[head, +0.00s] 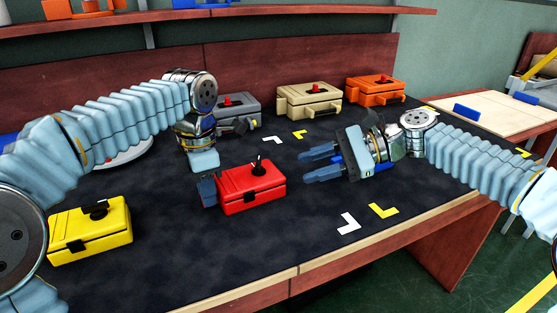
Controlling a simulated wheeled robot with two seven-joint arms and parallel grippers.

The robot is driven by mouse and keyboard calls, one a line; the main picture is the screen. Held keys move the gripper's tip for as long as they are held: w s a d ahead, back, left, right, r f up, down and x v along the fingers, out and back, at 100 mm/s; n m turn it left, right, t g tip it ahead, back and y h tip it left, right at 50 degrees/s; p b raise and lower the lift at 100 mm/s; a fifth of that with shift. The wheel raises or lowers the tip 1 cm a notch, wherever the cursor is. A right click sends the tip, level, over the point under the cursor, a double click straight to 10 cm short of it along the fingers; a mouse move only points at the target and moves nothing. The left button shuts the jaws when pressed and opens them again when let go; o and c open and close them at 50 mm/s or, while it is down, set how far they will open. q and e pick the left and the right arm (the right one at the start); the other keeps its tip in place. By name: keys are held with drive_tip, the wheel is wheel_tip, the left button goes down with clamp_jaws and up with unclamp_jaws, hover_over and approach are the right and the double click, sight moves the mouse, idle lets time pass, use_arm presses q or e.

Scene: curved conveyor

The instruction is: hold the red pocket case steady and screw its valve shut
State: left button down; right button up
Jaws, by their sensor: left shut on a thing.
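The red pocket case (255,197) sits upright on the dark table mat in the middle. Its black valve (259,167) stands up from the top of the lid. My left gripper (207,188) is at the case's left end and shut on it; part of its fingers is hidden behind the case. My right gripper (322,164) is to the right of the case, apart from it. Its two blue fingers are spread, point left toward the case and hold nothing.
A yellow case (92,232) stands at front left. Grey (240,106), beige (309,101) and orange (375,90) cases stand along the back. White (347,222) and yellow (383,210) corner marks lie at front right. The front middle of the mat (200,265) is clear.

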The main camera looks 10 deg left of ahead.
drive_tip(key=s+r+n+t+h, duration=0.3)
drive_tip(key=s+n+h, duration=0.15)
drive_tip(key=n, duration=0.25)
drive_tip(key=n+t+h, duration=0.4)
drive_tip(key=t+h, duration=0.4)
drive_tip(key=t, duration=0.5)
approach(258, 159)
drive_tip(key=shift+y, duration=0.45)
drive_tip(key=x, duration=0.8)
drive_tip(key=shift+w+d+f, duration=0.15)
drive_tip(key=shift+w+d, duration=0.1)
drive_tip(key=shift+d, duration=0.05)
clamp_jaws()
